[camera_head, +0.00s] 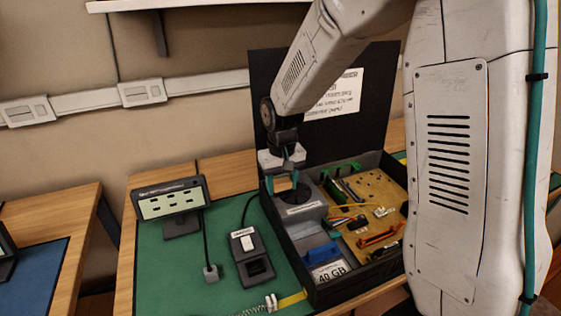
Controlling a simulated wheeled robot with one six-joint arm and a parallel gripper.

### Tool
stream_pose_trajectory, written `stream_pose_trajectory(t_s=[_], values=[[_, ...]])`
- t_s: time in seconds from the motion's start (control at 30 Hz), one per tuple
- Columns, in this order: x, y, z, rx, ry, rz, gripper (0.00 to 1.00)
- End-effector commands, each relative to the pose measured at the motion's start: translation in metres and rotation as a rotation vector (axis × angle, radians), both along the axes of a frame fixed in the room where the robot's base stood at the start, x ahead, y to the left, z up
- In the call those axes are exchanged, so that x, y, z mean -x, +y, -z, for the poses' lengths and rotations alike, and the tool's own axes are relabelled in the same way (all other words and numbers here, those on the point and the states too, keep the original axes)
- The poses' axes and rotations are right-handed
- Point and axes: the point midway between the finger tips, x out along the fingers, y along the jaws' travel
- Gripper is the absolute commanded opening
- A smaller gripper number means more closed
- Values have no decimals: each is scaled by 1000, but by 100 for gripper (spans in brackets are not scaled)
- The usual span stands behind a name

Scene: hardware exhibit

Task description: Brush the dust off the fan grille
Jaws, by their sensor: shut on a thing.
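The fan grille (297,196) is a dark round patch on top of a grey metal box, at the back left inside the open black case. My gripper (285,180) points down just above the grille, with its teal fingertips over the grille's left part. It is shut on what seems to be a brush, mostly hidden by the fingers. I cannot tell whether the brush touches the grille. Dust on the grille is too small to see.
The black case (349,293) holds a tan circuit board (379,190), cables and a "40 GB" drive (328,271). A black switch box (254,260) and a small display (171,203) stand on the green mat (178,275). My arm hides the right side.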

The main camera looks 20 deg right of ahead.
Motion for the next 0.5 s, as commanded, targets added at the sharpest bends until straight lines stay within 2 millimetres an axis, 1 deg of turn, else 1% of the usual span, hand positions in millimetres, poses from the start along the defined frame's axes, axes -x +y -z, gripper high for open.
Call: stream_pose_trajectory(t_s=[0.03, 0.07, 0.5], values=[[-2, -1, -16, -1, -9, 1, 32], [-2, -1, -24, -1, -10, 1, 32], [-1, -1, -63, 0, -5, 1, 32]])
